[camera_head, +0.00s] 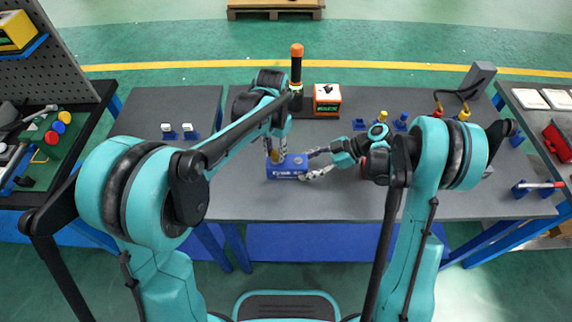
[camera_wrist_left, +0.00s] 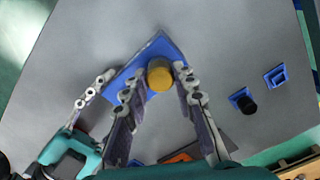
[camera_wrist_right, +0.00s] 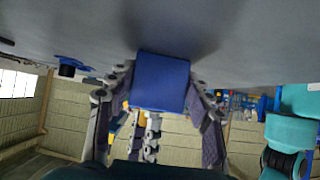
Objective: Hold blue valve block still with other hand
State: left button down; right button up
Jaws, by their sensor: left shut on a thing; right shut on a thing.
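The blue valve block (camera_head: 286,171) lies on the grey table near its front edge. A yellow round cap (camera_wrist_left: 159,76) stands up from the block's top. My left gripper (camera_head: 273,150) comes down from above, its fingers shut around the cap; in the left wrist view its fingertips (camera_wrist_left: 157,72) sit on either side of it. My right gripper (camera_head: 312,164) reaches in from the right and is shut on the block's right end. In the right wrist view the blue block (camera_wrist_right: 160,82) fills the space between the right fingers (camera_wrist_right: 160,95).
An orange-topped black cylinder (camera_head: 296,66) and an orange-white box (camera_head: 327,99) stand at the back of the table (camera_head: 240,200). Two small blue holders (camera_head: 190,131) are at the left. A crane stand (camera_head: 478,80) is at the back right.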

dwell(0.3)
pick_arm(q)
jog(key=n, duration=0.5)
jog(key=shift+r, duration=0.1)
jog(key=shift+n, duration=1)
jog(key=n, duration=0.3)
jog(key=shift+n, duration=0.3)
jog(key=shift+n, duration=0.5)
jog(key=n, duration=0.3)
jog(key=shift+n, duration=0.4)
